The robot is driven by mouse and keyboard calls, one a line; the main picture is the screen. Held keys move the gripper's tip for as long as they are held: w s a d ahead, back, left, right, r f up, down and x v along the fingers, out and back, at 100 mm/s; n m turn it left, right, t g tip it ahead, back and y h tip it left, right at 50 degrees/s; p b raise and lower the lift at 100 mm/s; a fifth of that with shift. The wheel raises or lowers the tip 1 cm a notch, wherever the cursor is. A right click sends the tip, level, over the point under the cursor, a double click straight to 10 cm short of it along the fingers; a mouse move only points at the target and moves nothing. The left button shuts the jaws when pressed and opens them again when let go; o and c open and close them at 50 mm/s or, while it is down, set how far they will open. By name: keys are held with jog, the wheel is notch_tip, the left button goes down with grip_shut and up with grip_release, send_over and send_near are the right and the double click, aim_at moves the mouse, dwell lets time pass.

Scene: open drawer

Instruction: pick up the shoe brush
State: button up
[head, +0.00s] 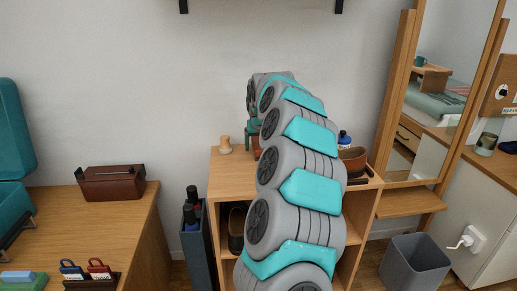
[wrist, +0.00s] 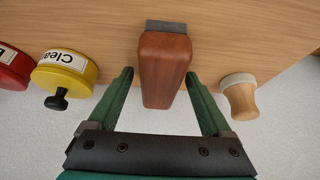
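The shoe brush, a reddish-brown wooden block with a dark grey bristle end (wrist: 165,65), is on the wooden top in the wrist view. My gripper (wrist: 159,76) is open, with one green finger on each side of the brush's lower part. The right fingertip looks very close to the brush; I cannot tell whether it touches. A small gap shows at the left finger. In the head view my arm covers most of this spot; a small reddish-brown part (head: 256,153), probably the brush, shows below my gripper (head: 252,134).
A wooden knob-shaped applicator (wrist: 240,97) stands to the right of the brush. A yellow tin (wrist: 64,73) and a red tin (wrist: 12,68) are to the left. In the head view a bottle (head: 344,140) and a brown shoe (head: 352,160) are on the cabinet top (head: 224,183).

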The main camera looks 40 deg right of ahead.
grip_shut()
dwell(0.5)
jog(key=shift+s+a+r, duration=0.1)
jog(key=shift+r, duration=1.8)
jog(key=shift+s+r, duration=0.1)
jog(key=shift+r, duration=1.75)
jog(key=s+a+b, duration=0.1)
jog(key=s+a, duration=0.4)
jog(key=s, duration=0.3)
jog(key=s+a+b, duration=0.1)
jog(key=s+a, duration=0.4)
jog(key=s, duration=0.3)
jog(key=shift+s, duration=0.35)
jog(key=shift+a, duration=0.1)
